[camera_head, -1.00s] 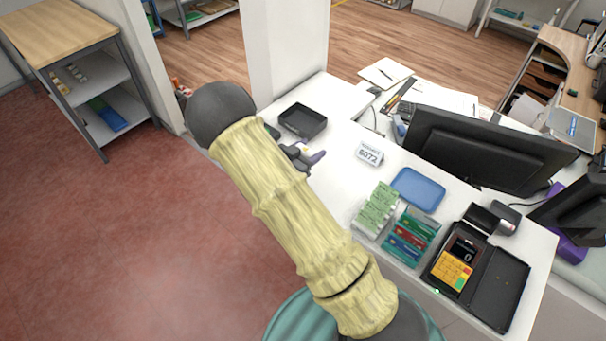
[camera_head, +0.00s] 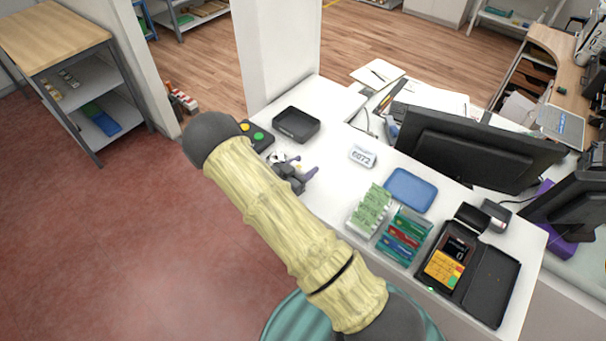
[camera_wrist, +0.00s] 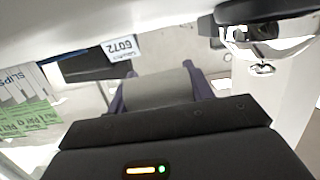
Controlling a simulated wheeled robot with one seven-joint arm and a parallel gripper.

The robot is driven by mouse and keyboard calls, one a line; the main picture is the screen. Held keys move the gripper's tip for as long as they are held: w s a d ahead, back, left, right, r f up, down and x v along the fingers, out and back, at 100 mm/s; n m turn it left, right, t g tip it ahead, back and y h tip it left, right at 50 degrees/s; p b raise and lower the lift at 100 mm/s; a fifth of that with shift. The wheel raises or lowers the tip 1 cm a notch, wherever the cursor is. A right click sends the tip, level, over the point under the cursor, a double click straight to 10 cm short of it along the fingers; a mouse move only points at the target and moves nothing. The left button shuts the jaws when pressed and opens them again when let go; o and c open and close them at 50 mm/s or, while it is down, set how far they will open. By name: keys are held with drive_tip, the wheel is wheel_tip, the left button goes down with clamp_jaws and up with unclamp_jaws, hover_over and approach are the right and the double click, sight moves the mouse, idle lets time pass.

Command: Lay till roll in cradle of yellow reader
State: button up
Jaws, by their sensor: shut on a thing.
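The yellow reader (camera_head: 446,268) lies at the right end of the white counter in the head view, with a yellow keypad and a small dark display. A black open tray or lid (camera_head: 492,286) is beside it on the right; I cannot tell which part is the cradle. My gripper (camera_head: 300,173) is over the counter, well left of the reader. In the wrist view its purple fingers (camera_wrist: 160,91) are shut on the pale grey till roll (camera_wrist: 158,89), held crosswise between them. The roll is mostly hidden in the head view.
A black tray (camera_head: 297,125) and a button pad (camera_head: 257,137) are behind my gripper. A 6072 sign (camera_head: 362,156), blue tray (camera_head: 410,190), green slips (camera_head: 371,209) and a card rack (camera_head: 403,237) stand between gripper and reader. A monitor (camera_head: 470,147) rises behind.

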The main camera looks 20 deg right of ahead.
sight(303, 174)
drive_tip(key=shift+f+p, duration=0.65)
drive_tip(key=shift+f, duration=1.25)
drive_tip(key=shift+f+b, duration=0.25)
drive_tip(key=shift+b, duration=0.05)
drive_tip(key=o, duration=1)
drive_tip(key=shift+c, duration=0.2)
drive_tip(key=shift+r+p, duration=0.2)
drive_tip(key=shift+p, duration=0.25)
